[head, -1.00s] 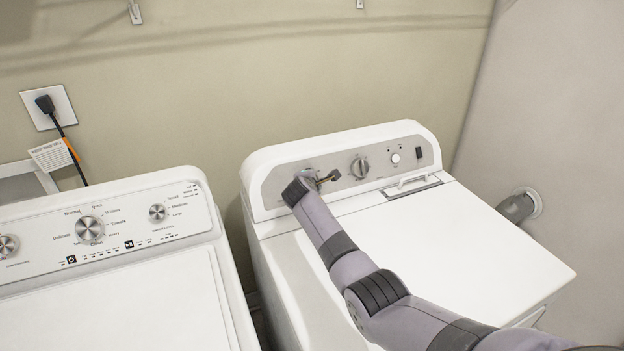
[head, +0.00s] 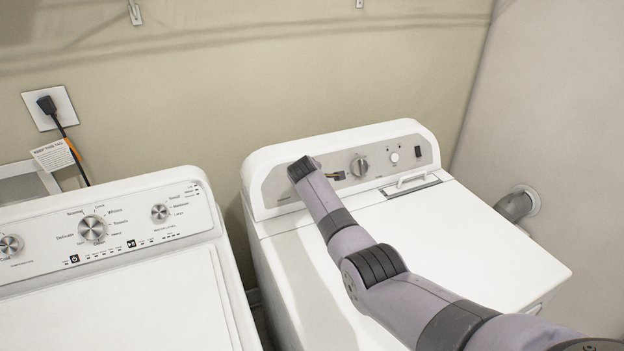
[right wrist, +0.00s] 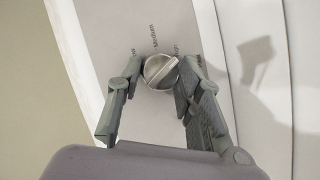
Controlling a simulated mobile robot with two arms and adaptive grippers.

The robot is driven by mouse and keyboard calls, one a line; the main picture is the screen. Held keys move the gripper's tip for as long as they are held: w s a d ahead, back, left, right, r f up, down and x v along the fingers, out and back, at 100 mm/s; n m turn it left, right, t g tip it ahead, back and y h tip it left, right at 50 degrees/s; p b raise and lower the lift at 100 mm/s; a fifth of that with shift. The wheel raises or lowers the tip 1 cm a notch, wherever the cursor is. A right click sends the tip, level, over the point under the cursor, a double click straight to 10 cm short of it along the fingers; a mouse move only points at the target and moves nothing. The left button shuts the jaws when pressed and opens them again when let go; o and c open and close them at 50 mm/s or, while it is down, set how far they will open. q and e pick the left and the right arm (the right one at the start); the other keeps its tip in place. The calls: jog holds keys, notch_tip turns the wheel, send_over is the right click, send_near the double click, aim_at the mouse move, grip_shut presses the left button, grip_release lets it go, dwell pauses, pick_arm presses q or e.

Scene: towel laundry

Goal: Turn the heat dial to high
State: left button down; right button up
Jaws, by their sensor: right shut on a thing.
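The heat dial (right wrist: 160,70) is a round silver knob with a raised grip bar, on a light panel in the right wrist view. Its bar slants from lower left to upper right. Small labels are printed around it; one reads like "Medium", the others are hard to read. My right gripper (right wrist: 159,78) is shut on the dial, one finger at each side. In the head view, my right gripper (head: 326,174) is at the left part of the right machine's silver control panel (head: 279,187), and my wrist hides the dial there. My left gripper is not in view.
A larger dial (head: 359,166) and a small round button (head: 394,157) sit to the right on the same panel. The right machine's white top (head: 470,240) is clear. A second white machine (head: 120,290) stands to the left, across a narrow gap.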

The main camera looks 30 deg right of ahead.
jog(key=shift+f, duration=0.15)
jog(key=o, duration=1.1)
jog(key=shift+o, duration=0.2)
jog(key=v, duration=1.2)
jog(key=shift+d, duration=0.1)
